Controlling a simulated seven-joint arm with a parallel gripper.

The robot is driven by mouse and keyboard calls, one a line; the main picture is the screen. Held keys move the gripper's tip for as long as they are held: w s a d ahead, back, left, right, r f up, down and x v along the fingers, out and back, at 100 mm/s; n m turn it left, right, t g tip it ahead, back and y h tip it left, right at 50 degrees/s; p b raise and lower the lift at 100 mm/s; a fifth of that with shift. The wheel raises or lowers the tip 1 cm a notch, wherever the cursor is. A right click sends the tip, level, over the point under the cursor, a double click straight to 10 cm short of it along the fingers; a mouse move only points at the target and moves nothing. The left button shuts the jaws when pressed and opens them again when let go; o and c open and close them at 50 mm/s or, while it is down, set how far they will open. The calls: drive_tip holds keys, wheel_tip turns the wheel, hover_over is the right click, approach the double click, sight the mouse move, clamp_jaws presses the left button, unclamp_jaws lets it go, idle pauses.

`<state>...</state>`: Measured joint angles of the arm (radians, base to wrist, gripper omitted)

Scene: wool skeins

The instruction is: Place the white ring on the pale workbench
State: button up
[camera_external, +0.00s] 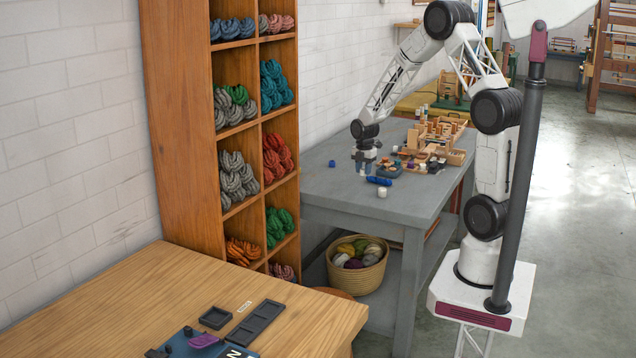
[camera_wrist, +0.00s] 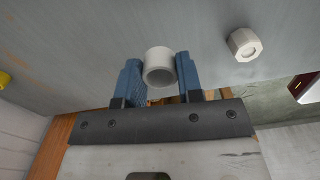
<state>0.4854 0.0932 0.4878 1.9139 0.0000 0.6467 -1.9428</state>
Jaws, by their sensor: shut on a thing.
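The white ring (camera_wrist: 159,54) is a short, thick-walled tube. In the wrist view it sits between the two blue fingers of my gripper (camera_wrist: 159,72), which is shut on it. In the external view my gripper (camera_external: 365,168) points down over the grey table (camera_external: 330,190), near its left end; the ring is too small to make out there. The pale wooden workbench (camera_external: 150,290) is in the front left of the external view, apart from my gripper.
A white hex nut (camera_wrist: 244,45) lies beside the gripper. A blue cylinder (camera_external: 379,181) and wooden trays (camera_external: 440,135) are on the grey table. A wool shelf (camera_external: 180,130) stands between the tables. Dark trays (camera_external: 255,323) lie on the workbench; its left part is clear.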

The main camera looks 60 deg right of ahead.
drive_tip(key=w+d+r+m, duration=0.2)
drive_tip(key=d+r+m, duration=0.8)
drive_tip(key=d+m, duration=0.2)
drive_tip(key=w+d+r+m, duration=0.3)
drive_tip(key=d+r+m, duration=0.8)
drive_tip(key=d+m, duration=0.1)
drive_tip(key=shift+w+d+r+m, duration=0.15)
drive_tip(key=shift+d+r+m, duration=0.15)
drive_tip(key=shift+d+m, duration=0.15)
drive_tip(key=m, duration=1)
hover_over(390, 158)
wheel_tip(390, 158, down, 17)
drive_tip(key=shift+a+f, duration=0.15)
drive_tip(key=shift+a, duration=0.2)
drive_tip(key=shift+f, duration=0.1)
drive_tip(key=shift+f, duration=3.05)
